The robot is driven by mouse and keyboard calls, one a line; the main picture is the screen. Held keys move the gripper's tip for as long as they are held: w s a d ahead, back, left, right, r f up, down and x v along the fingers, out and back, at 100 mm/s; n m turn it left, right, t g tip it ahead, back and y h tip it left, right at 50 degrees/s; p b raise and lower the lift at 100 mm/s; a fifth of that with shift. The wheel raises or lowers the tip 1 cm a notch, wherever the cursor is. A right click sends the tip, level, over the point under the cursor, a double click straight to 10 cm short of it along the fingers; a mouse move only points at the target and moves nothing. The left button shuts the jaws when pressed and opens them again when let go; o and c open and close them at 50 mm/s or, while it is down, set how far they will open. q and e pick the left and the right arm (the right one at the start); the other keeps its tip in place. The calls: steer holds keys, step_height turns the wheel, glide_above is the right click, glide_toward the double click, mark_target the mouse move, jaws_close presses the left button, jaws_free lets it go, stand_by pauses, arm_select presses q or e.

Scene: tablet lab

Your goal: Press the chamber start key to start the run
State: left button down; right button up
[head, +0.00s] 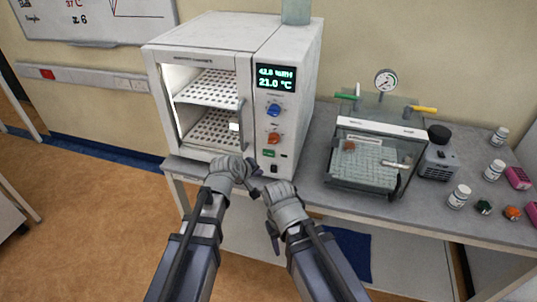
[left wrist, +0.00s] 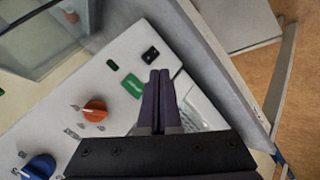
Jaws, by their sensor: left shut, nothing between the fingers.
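The chamber (head: 215,45) is a white cabinet on the bench with a lit display and a control panel on its right side. The green start key (head: 268,153) sits low on that panel under the orange knob (head: 273,138). My left gripper (head: 253,166) is shut and empty in front of the panel's lower part. In the left wrist view its closed fingertips (left wrist: 159,74) appear just right of the green key (left wrist: 133,87); I cannot tell whether they touch the panel. My right gripper (head: 259,192) is just below the left one; its fingers are too small to judge.
A blue knob (head: 274,110) is above the orange one, and a black switch (left wrist: 150,54) is near the key. Right of the chamber stand a clear-lidded box (head: 365,165) with a gauge (head: 386,80), a pump (head: 438,160) and several bottles. The chamber's glass door is at left.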

arm_select(q)
steer(key=shift+w+d, duration=0.35)
steer(key=shift+w, duration=0.75)
steer(key=shift+w+d, duration=0.4)
steer(key=shift+w, duration=0.75)
steer(key=shift+w+d, duration=0.35)
steer(key=shift+w, duration=0.75)
steer(key=shift+w, duration=0.1)
steer(key=shift+w+d, duration=0.15)
steer(key=shift+w, duration=0.15)
steer(key=shift+w+d, duration=0.1)
steer(key=shift+w, duration=0.25)
steer(key=shift+s, duration=0.1)
steer(key=shift+s+a, duration=0.25)
steer(key=shift+s, duration=0.4)
steer(key=s, duration=0.1)
steer(key=s+a, duration=0.1)
steer(key=s, duration=0.2)
steer(key=shift+s+a, duration=0.25)
steer(key=shift+s, duration=0.1)
